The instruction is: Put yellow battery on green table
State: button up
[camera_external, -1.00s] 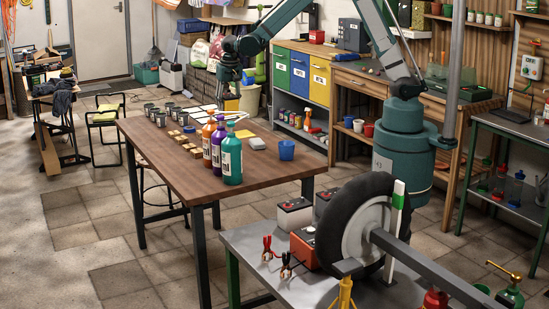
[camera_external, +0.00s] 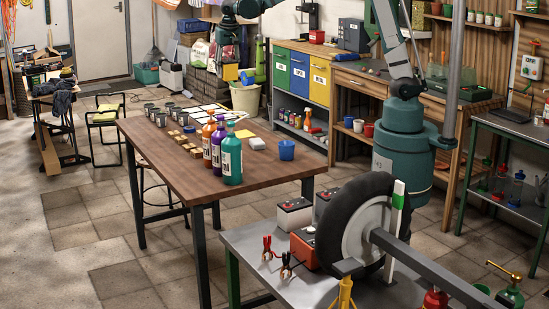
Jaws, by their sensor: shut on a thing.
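My gripper (camera_external: 229,68) hangs in the air beyond the far edge of the brown wooden table, in front of the stacked bricks. I cannot pick out a yellow battery for certain. Two tables have green frames: a grey-topped bench (camera_external: 250,237) at the front with the wheel on it, and a dark-topped table (camera_external: 520,128) at the right edge. I cannot tell which one is the green table.
The wooden table (camera_external: 165,150) holds three bottles (camera_external: 221,152), a blue cup (camera_external: 287,149), cans and small blocks. White-and-red car batteries (camera_external: 294,214), clamps and the wheel (camera_external: 355,225) crowd the front bench. A grey post (camera_external: 456,90) stands at the right.

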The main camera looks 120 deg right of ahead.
jog(key=w+a+n+b, duration=0.1)
jog(key=w+a+n, duration=0.2)
jog(key=w+a, duration=0.65)
jog(key=w+a+n+t+b, duration=0.1)
jog(key=w+a+n, duration=0.35)
jog(key=a, duration=0.85)
jog(key=w+a+n+b, duration=0.1)
jog(key=w+a+n, duration=0.1)
jog(key=w+a, duration=0.85)
jog(key=w+a+n+t+y+b, duration=0.2)
jog(key=a+n, duration=0.8)
jog(key=a, duration=3.3)
notch_tip(320, 180, down, 25)
jog(key=w+g+b, duration=0.1)
jog(key=shift+w+d+f+b, duration=0.2)
jog(key=shift+b, duration=0.15)
jog(key=shift+f+b, duration=0.7)
jog(key=shift+f, duration=2.45)
